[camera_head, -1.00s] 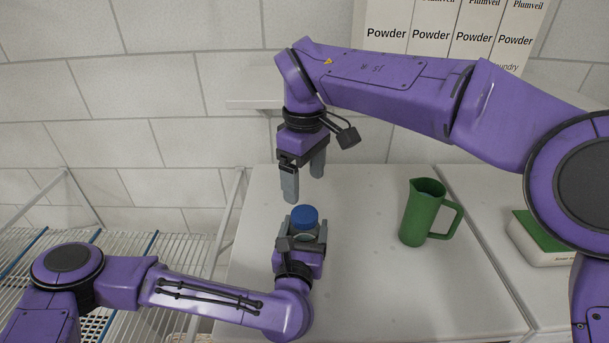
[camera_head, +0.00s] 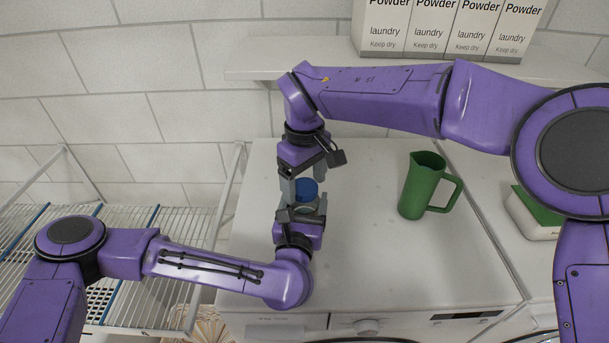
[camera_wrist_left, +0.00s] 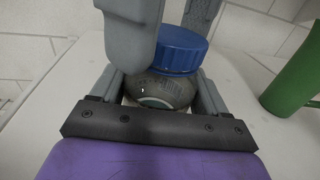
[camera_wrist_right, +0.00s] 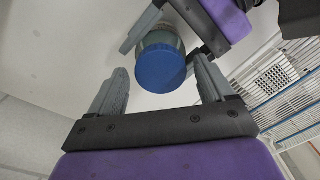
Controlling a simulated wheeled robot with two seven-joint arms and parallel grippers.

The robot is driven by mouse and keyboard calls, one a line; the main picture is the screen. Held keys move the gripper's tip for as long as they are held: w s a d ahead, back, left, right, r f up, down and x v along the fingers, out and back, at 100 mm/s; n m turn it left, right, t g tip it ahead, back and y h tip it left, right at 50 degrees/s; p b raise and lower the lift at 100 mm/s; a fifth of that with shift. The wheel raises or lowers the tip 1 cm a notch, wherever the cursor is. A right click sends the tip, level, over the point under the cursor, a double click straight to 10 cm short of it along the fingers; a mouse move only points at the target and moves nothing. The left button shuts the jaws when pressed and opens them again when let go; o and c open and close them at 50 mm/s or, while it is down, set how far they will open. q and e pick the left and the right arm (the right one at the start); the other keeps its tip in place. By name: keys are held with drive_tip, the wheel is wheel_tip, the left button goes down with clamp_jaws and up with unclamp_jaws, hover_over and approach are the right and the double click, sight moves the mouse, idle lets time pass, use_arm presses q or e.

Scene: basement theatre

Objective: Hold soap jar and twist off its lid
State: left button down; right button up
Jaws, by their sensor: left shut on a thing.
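The soap jar (camera_wrist_left: 160,90) is a clear rounded jar with a label, held upright on the white machine top. Its blue lid (camera_head: 306,187) is on it, and the lid also shows in the left wrist view (camera_wrist_left: 179,50). My left gripper (camera_head: 301,212) is shut on the jar's body, one finger on each side. My right gripper (camera_head: 303,181) points down from above with its fingers apart around the lid's height. In the right wrist view the lid (camera_wrist_right: 161,69) lies just ahead of the open fingers, with a gap visible beside it.
A green pitcher (camera_head: 421,187) stands on the machine top to the right. A green-topped box (camera_head: 537,212) is farther right. Powder boxes (camera_head: 445,30) stand on a shelf (camera_head: 260,73) behind. A wire rack (camera_head: 120,225) is at the left.

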drive_tip(key=c, duration=1)
drive_tip(key=shift+c, duration=0.2)
